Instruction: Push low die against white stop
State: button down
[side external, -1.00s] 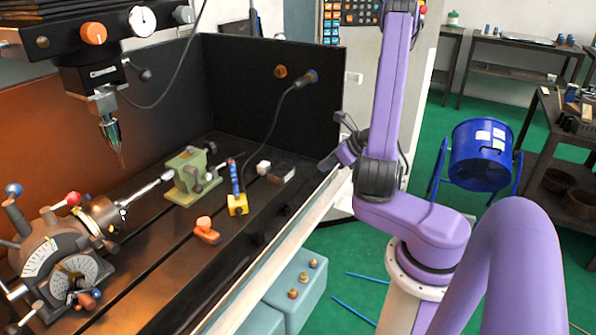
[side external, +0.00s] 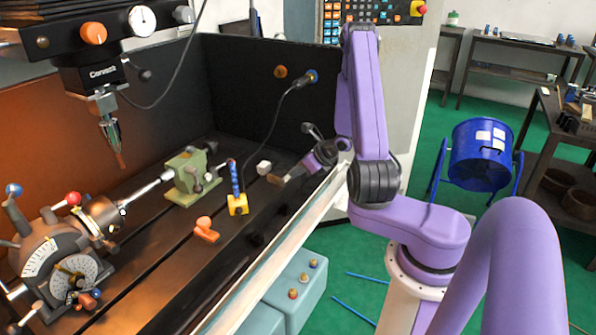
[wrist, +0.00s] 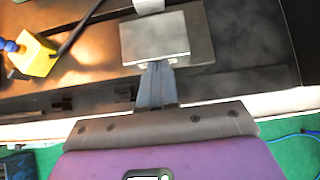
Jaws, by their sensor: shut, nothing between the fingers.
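The low die is a flat grey block (wrist: 155,40) in the upper middle of the wrist view. In the side view it is partly hidden by my gripper. The white stop (side external: 264,168) is a small white block just left of the die; its edge also shows at the top of the wrist view (wrist: 148,5). It lies very near the die's far edge, and I cannot tell whether they touch. My gripper (wrist: 157,68) is shut and empty, with its fingertips at the die's near edge, touching or almost touching it. In the side view it (side external: 287,178) reaches in low from the right.
A yellow block with a blue stem (side external: 238,203) stands left of the die, with a black cable behind it. An orange piece (side external: 206,229) lies nearer. A green vise (side external: 190,180) stands further left. The bed's pale front rail (side external: 285,235) runs below my arm.

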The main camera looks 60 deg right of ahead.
aim_at(284, 170)
jog(key=shift+w, duration=1.7)
jog(key=shift+a, duration=0.1)
jog(key=shift+s, duration=0.35)
jog(key=s+f+v, duration=0.2)
jog(key=v, duration=1)
jog(key=shift+s+r, duration=0.25)
jog(key=shift+r, duration=0.05)
jog(key=c, duration=1.8)
grip_release()
